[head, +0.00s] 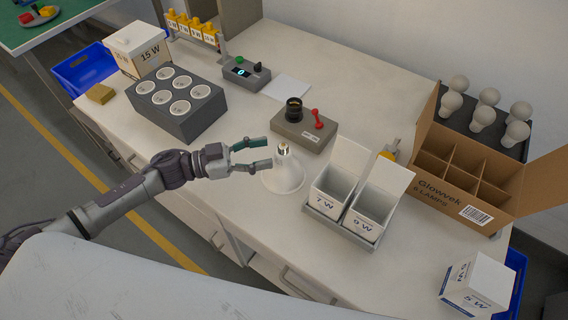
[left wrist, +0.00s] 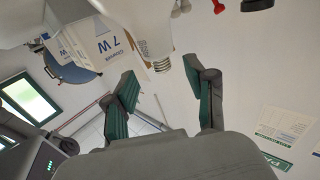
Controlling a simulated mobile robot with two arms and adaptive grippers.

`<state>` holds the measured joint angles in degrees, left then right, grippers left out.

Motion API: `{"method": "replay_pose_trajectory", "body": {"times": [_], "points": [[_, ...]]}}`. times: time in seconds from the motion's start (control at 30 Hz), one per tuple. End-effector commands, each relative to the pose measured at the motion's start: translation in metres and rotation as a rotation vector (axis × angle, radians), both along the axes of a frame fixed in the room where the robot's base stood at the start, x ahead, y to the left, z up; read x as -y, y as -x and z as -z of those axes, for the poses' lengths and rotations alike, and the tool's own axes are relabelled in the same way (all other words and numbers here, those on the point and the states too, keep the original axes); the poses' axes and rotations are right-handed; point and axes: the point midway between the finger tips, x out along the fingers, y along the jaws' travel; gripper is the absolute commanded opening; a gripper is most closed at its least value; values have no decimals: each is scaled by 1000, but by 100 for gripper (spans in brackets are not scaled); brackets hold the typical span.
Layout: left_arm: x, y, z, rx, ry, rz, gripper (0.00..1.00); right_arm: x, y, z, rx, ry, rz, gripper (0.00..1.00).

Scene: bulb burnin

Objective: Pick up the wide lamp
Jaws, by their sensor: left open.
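The wide lamp (head: 283,178) is a white, cone-shaped lamp standing on the bench with its broad face down and its metal screw cap up. My left gripper (head: 267,152) is open, just left of the lamp's cap, with its fingertips pointing at it. In the left wrist view the lamp (left wrist: 148,22) hangs into the picture from the top, its cap ahead of and between the tips of the open left gripper (left wrist: 160,72). I cannot tell whether a finger touches it. My right gripper is not in view.
Close right of the lamp stand open 7 W and 9 W boxes (head: 325,203) in a grey holder. Behind it is a socket box (head: 297,139) with a red lever. A grey block (head: 190,122) with white-ringed holes stands left; a divided carton (head: 460,194) stands right.

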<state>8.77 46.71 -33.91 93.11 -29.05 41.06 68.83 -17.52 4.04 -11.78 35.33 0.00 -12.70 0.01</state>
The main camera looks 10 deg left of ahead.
Motion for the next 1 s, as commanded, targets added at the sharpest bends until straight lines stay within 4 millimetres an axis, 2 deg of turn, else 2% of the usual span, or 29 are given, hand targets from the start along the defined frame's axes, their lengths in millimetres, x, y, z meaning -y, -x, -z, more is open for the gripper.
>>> {"method": "replay_pose_trajectory", "body": {"times": [0.17, 0.43, 0.73, 0.77, 1.0], "points": [[11, -6, -3, 1, 0, 1, 56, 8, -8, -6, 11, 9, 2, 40], [46, -23, -4, 1, 2, 1, 56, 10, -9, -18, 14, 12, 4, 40], [51, -25, -1, 0, -1, 1, 56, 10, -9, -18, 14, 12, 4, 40], [51, -25, -1, 0, -1, 1, 52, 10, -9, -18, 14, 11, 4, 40], [51, -25, -1, 0, -1, 1, 12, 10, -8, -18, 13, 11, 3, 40]]}}
